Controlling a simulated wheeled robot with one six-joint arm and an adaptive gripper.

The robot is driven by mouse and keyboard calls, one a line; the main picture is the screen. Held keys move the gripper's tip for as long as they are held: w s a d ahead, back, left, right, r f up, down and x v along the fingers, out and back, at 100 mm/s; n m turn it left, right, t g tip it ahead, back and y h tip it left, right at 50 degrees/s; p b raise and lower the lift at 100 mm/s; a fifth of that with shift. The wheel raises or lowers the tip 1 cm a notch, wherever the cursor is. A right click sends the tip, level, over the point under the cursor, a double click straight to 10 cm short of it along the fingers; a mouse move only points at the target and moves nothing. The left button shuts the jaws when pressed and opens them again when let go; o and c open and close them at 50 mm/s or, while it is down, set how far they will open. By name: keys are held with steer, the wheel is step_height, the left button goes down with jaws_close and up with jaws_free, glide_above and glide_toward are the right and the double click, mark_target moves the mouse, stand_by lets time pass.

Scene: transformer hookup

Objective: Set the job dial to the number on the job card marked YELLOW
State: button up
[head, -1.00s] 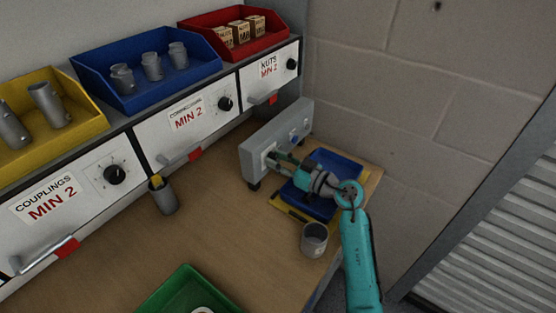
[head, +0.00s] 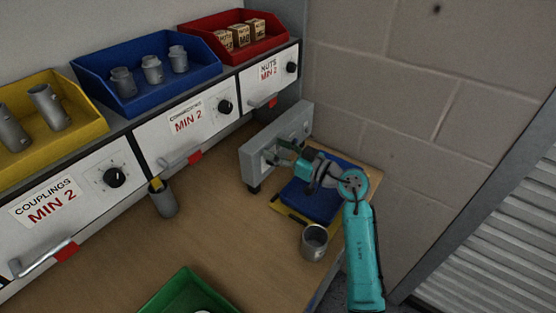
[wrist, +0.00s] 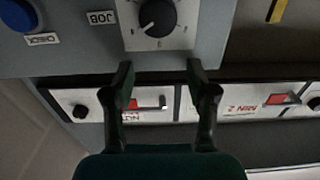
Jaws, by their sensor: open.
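The job dial (wrist: 157,17) is a black knob on a white plate, beside a JOB label (wrist: 101,18), on a grey box (wrist: 205,45). In the wrist view it is upside down and its top is cut off by the frame edge. In the head view the box (head: 249,162) stands at the back right of the bench, its dial partly hidden by my arm. My gripper (wrist: 160,70) is open and empty, its fingertips in line with the dial's two sides and apart from it in the picture. No job card marked YELLOW can be made out.
A blue button (wrist: 17,14) with a CHECK label sits beside the dial. A blue tray (head: 318,203) lies under my arm. A grey cup (head: 314,243), a cup holding something yellow (head: 163,200) and a green tray (head: 180,292) stand on the bench. Drawers with black knobs line the back.

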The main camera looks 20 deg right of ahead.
step_height(320, 180, up, 5)
steer(key=shift+f, duration=0.1)
stand_by(0.6)
